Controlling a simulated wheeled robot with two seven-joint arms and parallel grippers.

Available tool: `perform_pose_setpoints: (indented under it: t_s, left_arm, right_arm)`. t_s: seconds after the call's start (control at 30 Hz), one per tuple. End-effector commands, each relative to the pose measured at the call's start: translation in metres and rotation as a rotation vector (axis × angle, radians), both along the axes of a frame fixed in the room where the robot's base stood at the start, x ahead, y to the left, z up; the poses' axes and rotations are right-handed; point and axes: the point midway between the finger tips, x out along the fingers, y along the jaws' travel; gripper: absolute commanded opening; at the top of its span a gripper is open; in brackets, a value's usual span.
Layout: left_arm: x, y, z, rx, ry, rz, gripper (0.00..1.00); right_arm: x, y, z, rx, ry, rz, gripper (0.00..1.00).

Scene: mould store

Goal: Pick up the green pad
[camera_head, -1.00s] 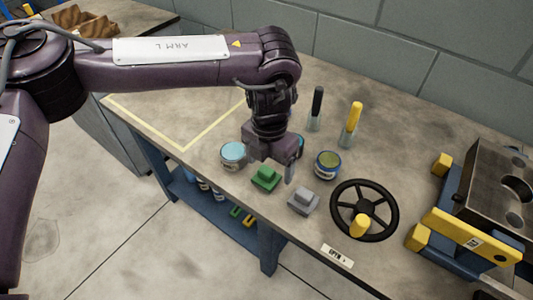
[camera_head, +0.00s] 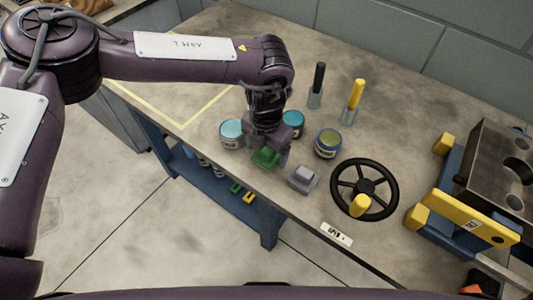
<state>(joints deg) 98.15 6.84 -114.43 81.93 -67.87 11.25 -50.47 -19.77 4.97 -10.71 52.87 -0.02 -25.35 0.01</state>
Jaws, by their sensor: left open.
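The green pad (camera_head: 264,158) is a small block with a raised grip, on the bench near its front edge. My left gripper (camera_head: 266,155) is open and low, right at the green pad, its fingers pointing down. One finger shows beside the pad's right side; the other is hard to make out. I cannot tell whether the fingers touch the pad. A similar grey pad (camera_head: 302,178) lies just to the right. My right gripper is not in view.
Tins stand close by: a light blue one (camera_head: 232,133), a teal one (camera_head: 293,122) and an olive one (camera_head: 328,143). A black handwheel (camera_head: 365,189) and a yellow-and-blue fixture (camera_head: 463,217) are to the right. Black (camera_head: 317,84) and yellow (camera_head: 355,98) handles stand behind.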

Motion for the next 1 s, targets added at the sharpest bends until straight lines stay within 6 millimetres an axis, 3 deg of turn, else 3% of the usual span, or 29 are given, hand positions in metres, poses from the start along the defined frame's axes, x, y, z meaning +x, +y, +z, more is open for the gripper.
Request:
perform_pose_setpoints:
  t_s: [0.07,0.43,0.77,1.0]
  left_arm:
    - [0.000,0.000,0.000,0.000,0.000,0.000,0.79]
    - [0.000,0.000,0.001,0.000,0.000,0.000,0.31]
    - [0.000,0.000,0.005,-0.001,0.000,0.000,0.31]
    - [0.001,-0.001,0.034,-0.003,-0.004,0.000,0.31]
  right_arm:
    - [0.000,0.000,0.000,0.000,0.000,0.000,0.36]
    - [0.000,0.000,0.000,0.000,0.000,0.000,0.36]
    - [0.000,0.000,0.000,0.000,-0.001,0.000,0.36]
    - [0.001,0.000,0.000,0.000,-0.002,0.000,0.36]
